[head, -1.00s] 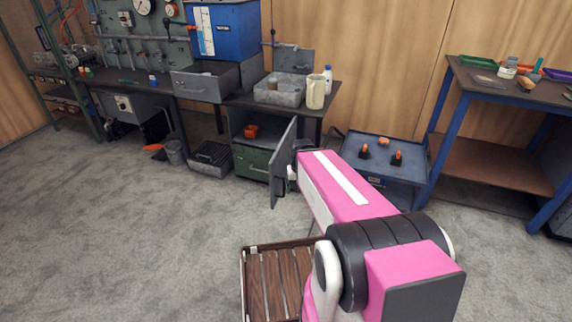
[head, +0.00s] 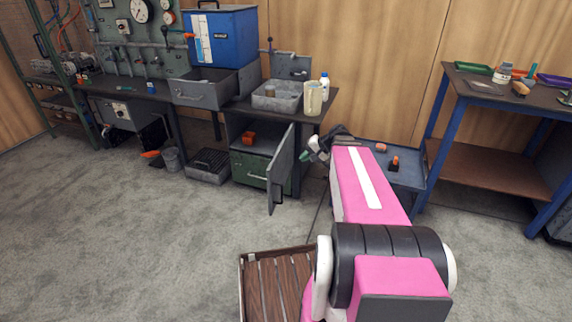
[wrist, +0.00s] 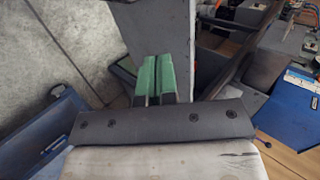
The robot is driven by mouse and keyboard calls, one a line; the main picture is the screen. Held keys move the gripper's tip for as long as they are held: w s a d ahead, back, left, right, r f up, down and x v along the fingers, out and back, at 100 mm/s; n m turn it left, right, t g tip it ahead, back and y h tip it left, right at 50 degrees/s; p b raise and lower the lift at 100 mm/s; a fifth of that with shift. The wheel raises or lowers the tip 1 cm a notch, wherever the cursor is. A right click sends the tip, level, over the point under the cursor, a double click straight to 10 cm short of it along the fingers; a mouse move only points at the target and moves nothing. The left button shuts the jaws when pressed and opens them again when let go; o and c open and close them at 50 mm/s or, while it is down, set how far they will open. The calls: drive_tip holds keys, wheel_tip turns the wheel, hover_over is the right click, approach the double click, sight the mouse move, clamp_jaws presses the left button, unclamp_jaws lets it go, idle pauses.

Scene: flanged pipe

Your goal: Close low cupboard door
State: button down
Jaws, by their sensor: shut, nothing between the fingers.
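The low cupboard (head: 262,172) stands under the bench. Its grey door (head: 281,172) is swung out into the room, and the upper compartment shows open with an orange item (head: 249,138) inside. My gripper (head: 306,154) is just right of the door, on its outer side. In the wrist view my gripper's green fingers (wrist: 155,75) are together with nothing between them. They point at a grey panel (wrist: 163,35) that looks like the door. I cannot tell whether they touch it.
A blue trolley (head: 405,170) stands right of the cupboard, partly behind my arm. A blue-legged table (head: 440,110) is further right. A slatted wooden platform (head: 275,285) lies in front. The floor at left is clear.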

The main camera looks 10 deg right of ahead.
sight(273, 169)
drive_tip(key=x, duration=0.7)
drive_tip(key=a+r+x, duration=0.1)
drive_tip(key=x, duration=0.3)
drive_tip(key=shift+w+a+f, duration=0.15)
drive_tip(key=shift+w, duration=0.2)
drive_tip(key=shift+w+a, duration=0.3)
drive_tip(key=shift+a, duration=0.45)
